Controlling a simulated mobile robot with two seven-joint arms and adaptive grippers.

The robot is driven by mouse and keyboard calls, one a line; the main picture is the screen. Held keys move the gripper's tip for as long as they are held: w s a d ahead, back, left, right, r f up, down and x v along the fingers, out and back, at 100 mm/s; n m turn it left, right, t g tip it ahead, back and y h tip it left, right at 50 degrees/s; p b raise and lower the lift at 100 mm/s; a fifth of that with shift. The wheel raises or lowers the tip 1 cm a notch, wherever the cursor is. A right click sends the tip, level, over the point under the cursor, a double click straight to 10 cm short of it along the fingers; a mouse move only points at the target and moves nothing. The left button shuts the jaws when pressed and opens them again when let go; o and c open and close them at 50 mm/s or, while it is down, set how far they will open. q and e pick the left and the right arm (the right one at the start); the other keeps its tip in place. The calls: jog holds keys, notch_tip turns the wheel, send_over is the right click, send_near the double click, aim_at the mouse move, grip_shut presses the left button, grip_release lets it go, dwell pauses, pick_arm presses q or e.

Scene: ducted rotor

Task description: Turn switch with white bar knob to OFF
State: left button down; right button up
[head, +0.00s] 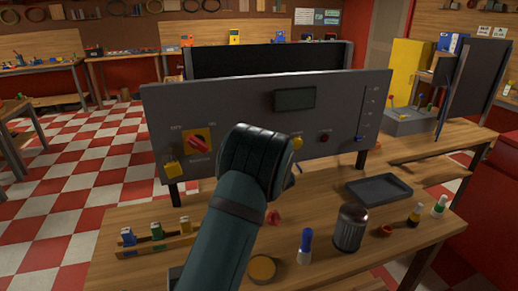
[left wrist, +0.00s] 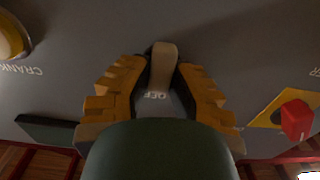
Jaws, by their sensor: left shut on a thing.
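The white bar knob (left wrist: 163,64) shows in the left wrist view, on the grey panel (left wrist: 75,75). Its bar stands nearly upright in that picture, with the lower end close to the "OFF" label (left wrist: 156,96). My left gripper (left wrist: 161,76) has its yellow-padded fingers on both sides of the knob and is shut on it. In the head view my left arm reaches the front of the panel (head: 235,98); it hides the knob and the fingertips. My right gripper is in neither view.
A red switch on a yellow plate (head: 197,141), a yellow button box (head: 172,170), a display (head: 295,98), a yellow knob (head: 297,143) and a slider (head: 360,138) share the panel. Below stand a dark tray (head: 379,188), a metal canister (head: 350,228) and small bottles.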

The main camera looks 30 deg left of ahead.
pick_arm(q)
jog(key=shift+r, duration=0.1)
jog(key=c, duration=0.9)
grip_release()
jog(key=shift+o, duration=0.2)
jog(key=v, duration=1.2)
